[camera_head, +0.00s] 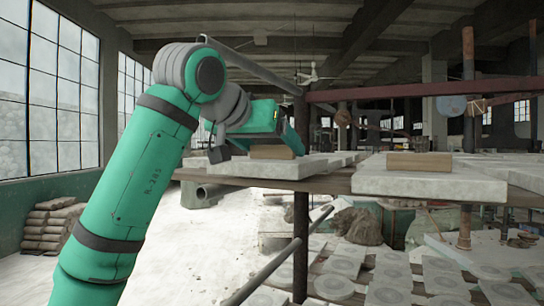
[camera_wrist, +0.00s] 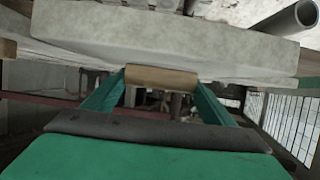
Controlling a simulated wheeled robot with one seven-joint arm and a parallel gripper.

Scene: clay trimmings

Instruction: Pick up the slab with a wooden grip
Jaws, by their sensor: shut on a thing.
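A pale grey slab (camera_head: 240,170) with a brown wooden grip (camera_head: 271,152) on top is at the left end of the shelf. My gripper (camera_head: 290,140) reaches in from the left and is at the wooden grip. In the wrist view, the green fingers of my gripper (camera_wrist: 162,84) stand at both ends of the wooden grip (camera_wrist: 160,75) and are shut on it. The slab (camera_wrist: 170,42) fills the upper part of that view. It looks level. I cannot tell whether it touches the shelf.
A second slab (camera_head: 430,182) with a wooden grip (camera_head: 419,162) lies to the right on the shelf (camera_head: 335,182). Several more slabs lie behind. A dark post (camera_head: 300,235) stands under the shelf. Round-patterned tiles (camera_head: 390,294) lie lower down. Floor at left is open.

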